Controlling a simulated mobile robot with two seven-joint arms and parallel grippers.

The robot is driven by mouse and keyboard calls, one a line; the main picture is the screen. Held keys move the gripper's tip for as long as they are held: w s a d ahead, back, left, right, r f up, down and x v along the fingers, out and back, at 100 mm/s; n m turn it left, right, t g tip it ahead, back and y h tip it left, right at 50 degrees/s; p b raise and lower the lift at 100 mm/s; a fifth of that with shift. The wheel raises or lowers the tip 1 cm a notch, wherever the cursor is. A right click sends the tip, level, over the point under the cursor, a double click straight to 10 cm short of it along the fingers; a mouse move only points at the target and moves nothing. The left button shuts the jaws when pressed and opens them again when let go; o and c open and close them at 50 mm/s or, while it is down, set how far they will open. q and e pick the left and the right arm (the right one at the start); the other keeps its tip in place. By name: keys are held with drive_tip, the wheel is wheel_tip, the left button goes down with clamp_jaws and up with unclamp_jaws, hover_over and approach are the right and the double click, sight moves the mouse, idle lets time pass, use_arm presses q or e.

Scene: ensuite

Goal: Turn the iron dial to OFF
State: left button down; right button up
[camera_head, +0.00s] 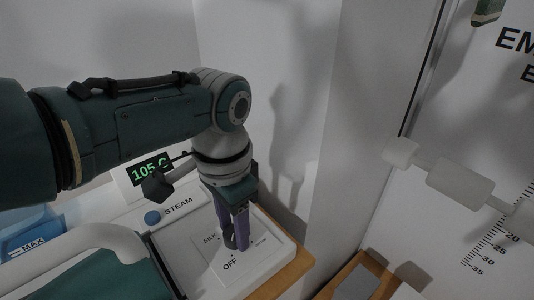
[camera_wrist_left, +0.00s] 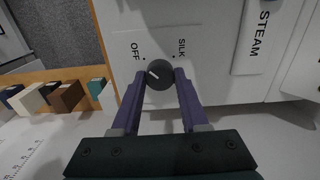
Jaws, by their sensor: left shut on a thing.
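The iron dial (camera_wrist_left: 160,73) is a small dark round knob with a short white pointer line. In the left wrist view it sits between OFF and SILK marks on a white panel (camera_wrist_left: 215,25). The pointer line slants toward the OFF side. My left gripper (camera_wrist_left: 161,76) is shut on the dial, with one purple finger on each side. In the head view the same gripper (camera_head: 236,243) points down at the panel, and its fingers partly hide the dial (camera_head: 228,240). The OFF label (camera_head: 230,265) shows just in front of the fingers. My right gripper is not in view.
A pale curved handle (camera_head: 80,245) is at lower left, near a blue tank marked MAX (camera_head: 32,236). White walls stand close behind and to the right.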

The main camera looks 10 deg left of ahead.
use_arm(q)
drive_tip(key=shift+c, duration=2.1)
unclamp_jaws()
wheel_tip(320, 180, up, 9)
drive_tip(key=p, duration=0.4)
drive_tip(key=shift+f, duration=0.15)
drive_tip(key=shift+r, duration=0.65)
drive_tip(key=shift+f, duration=0.1)
